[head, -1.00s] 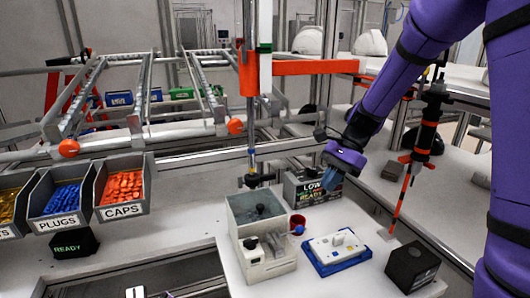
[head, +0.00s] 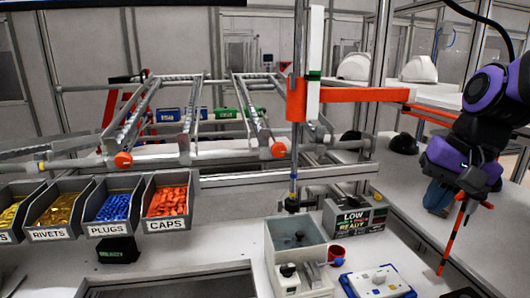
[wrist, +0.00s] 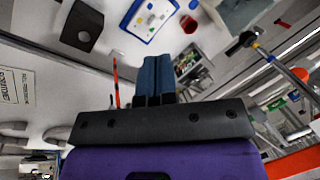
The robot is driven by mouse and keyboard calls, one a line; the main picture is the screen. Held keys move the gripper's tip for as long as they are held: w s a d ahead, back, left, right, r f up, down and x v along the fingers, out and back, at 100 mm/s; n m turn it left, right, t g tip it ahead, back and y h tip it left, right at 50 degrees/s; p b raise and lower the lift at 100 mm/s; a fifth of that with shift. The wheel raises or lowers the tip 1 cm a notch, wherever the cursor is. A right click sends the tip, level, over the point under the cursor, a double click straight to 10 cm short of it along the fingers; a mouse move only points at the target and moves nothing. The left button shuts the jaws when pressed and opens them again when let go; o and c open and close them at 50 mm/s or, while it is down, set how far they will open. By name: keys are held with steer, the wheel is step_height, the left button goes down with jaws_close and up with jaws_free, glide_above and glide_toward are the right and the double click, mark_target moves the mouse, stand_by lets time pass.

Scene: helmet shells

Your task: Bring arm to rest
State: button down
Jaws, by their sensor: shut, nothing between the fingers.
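My gripper (head: 437,197) is at the right of the head view, with its blue fingers pointing down over the right part of the bench. In the wrist view the two blue fingers (wrist: 154,75) lie side by side, shut with nothing between them. My purple and black arm is folded up at the right edge of the head view. The gripper is clear of the bench things, apart from the orange and black pole (head: 452,240), which shows close beside it; I cannot tell the gap.
A blue tray with a white plate (head: 378,283), a grey open-topped box (head: 296,240) and a display box (head: 355,216) stand on the bench. Bins of rivets (head: 55,212), plugs (head: 112,208) and caps (head: 167,203) are at left. White helmet shells (head: 355,67) sit behind. An orange beam (head: 365,93) crosses near my arm.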

steer(key=s+d+r+n+t+h, duration=0.2)
steer(key=s+n, duration=0.3)
steer(key=s, duration=0.4)
steer(key=shift+r+t+h, duration=0.3)
steer(key=shift+r+t, duration=0.15)
steer(key=shift+t, duration=0.35)
